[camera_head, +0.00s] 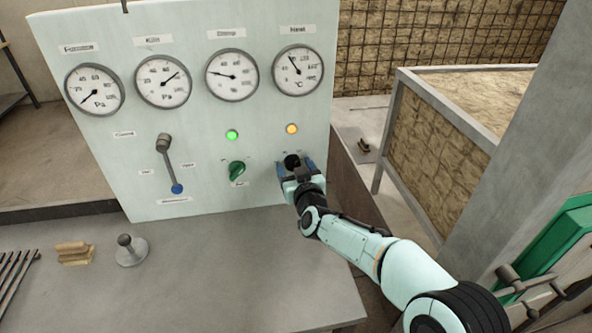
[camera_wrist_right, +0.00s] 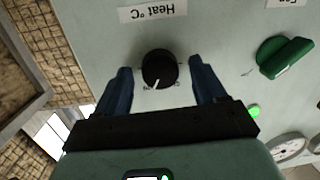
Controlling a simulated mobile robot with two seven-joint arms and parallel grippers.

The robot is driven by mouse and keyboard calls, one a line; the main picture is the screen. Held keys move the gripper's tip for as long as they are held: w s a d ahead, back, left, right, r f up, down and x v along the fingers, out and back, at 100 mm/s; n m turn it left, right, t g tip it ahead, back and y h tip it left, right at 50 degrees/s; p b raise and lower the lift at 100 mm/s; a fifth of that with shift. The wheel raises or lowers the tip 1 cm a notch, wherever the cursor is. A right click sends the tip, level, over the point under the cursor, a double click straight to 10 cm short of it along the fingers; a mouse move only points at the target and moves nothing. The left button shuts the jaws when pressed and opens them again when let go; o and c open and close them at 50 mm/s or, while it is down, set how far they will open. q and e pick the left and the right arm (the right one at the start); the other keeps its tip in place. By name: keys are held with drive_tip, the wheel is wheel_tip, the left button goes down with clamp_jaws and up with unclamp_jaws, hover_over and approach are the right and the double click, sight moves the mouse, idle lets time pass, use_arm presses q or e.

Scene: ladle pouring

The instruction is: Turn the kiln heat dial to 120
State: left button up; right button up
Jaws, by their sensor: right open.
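The heat dial is a round black knob (camera_head: 292,161) low on the right of the pale green panel (camera_head: 200,130). In the right wrist view the knob (camera_wrist_right: 159,68) has a white pointer mark and sits under an upside-down "Heat °C" label (camera_wrist_right: 152,12). My right gripper (camera_head: 296,168) is at the knob, its blue fingers (camera_wrist_right: 160,85) open on either side of it, with visible gaps. The Heat gauge (camera_head: 298,70) at the top right has its needle pointing up and slightly left; its numbers are too small to read surely. My left gripper is out of view.
A green knob (camera_head: 237,170) is left of the dial, with a lever (camera_head: 168,160) farther left. A green lamp (camera_head: 232,134) and amber lamp (camera_head: 292,128) are lit. The bench (camera_head: 220,270) holds a round-based stamp (camera_head: 131,252) and small wooden blocks (camera_head: 74,252).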

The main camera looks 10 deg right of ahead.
drive_tip(key=s+r+p, duration=0.1)
drive_tip(key=s, duration=1.2)
drive_tip(key=shift+s+d+r, duration=0.15)
drive_tip(key=shift+d+r, duration=0.05)
drive_tip(key=shift+d, duration=0.2)
